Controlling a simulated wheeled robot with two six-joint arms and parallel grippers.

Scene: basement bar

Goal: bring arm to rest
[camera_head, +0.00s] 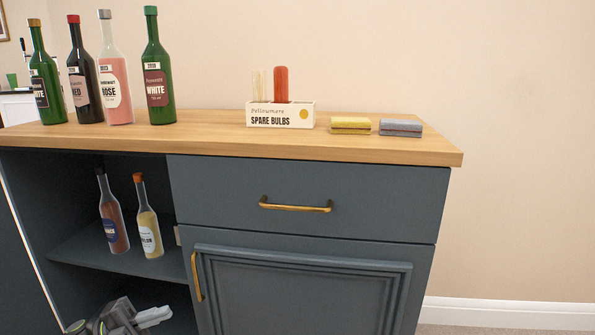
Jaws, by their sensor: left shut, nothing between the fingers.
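My left gripper (155,317) shows at the bottom left of the head view, low in front of the open shelf part of the cabinet. Its light fingers are together with nothing between them. Part of my left arm is cut off by the bottom edge of the picture. My right gripper is not in the picture.
A blue-grey cabinet (305,190) with a wooden top (215,135) fills the middle. Several bottles stand on top at the left. A spare bulbs box (281,115) and two sponge-like blocks (351,126) stand further right. Two bottles (113,215) stand on the open shelf.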

